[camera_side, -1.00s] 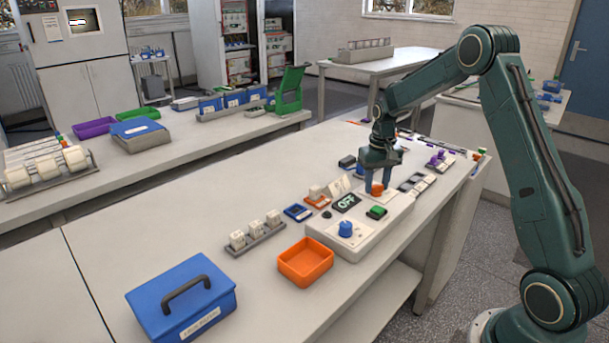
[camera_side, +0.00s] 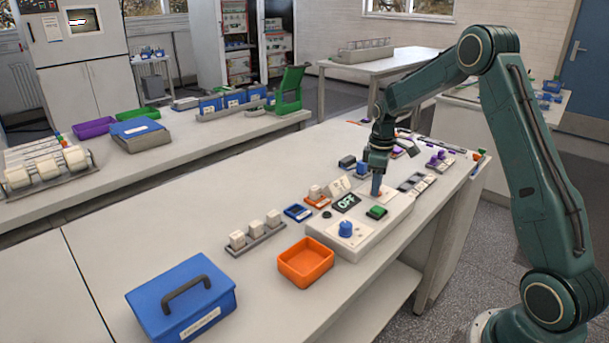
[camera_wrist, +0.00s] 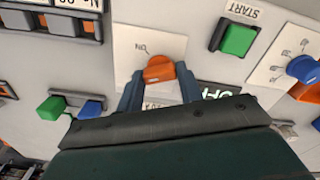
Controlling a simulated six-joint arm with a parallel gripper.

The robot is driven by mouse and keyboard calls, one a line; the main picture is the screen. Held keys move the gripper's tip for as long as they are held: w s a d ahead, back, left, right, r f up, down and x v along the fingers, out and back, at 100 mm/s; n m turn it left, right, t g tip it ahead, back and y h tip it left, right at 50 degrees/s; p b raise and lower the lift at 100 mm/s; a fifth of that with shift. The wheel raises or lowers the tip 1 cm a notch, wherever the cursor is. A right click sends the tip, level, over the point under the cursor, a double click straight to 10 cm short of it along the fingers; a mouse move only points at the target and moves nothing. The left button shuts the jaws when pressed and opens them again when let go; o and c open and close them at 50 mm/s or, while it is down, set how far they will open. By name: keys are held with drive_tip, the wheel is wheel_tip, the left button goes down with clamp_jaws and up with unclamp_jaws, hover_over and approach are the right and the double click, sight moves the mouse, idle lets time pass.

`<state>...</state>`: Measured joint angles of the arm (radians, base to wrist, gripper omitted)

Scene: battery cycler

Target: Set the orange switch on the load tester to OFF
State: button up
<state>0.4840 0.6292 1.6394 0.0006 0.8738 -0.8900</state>
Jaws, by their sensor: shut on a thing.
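The orange switch (camera_wrist: 158,70) is a knob on a pale plate of the load tester (camera_side: 335,236). In the wrist view the word ON is printed on the plate beyond it, a little to its left. Another label lies between my fingers and is partly covered. My gripper (camera_wrist: 160,77) points down at the switch, with one blue-grey finger on either side of it, shut on it. In the side view my fingers hide most of the switch. The tester's dark display (camera_side: 347,203) reads OFF in the side view; in the wrist view my gripper partly covers it.
A green START button (camera_wrist: 238,40) and a blue knob (camera_side: 345,229) are on the same tester. An orange tray (camera_side: 306,262), a blue box (camera_side: 182,300) and a rack of white blocks (camera_side: 256,234) stand to its left. The bench front beside the blue box is clear.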

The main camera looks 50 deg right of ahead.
drive_tip(key=shift+n, duration=1.7)
drive_tip(key=o, duration=1)
drive_tip(key=shift+r, duration=0.15)
wheel_tip(320, 180, up, 14)
drive_tip(key=shift+f, duration=0.2)
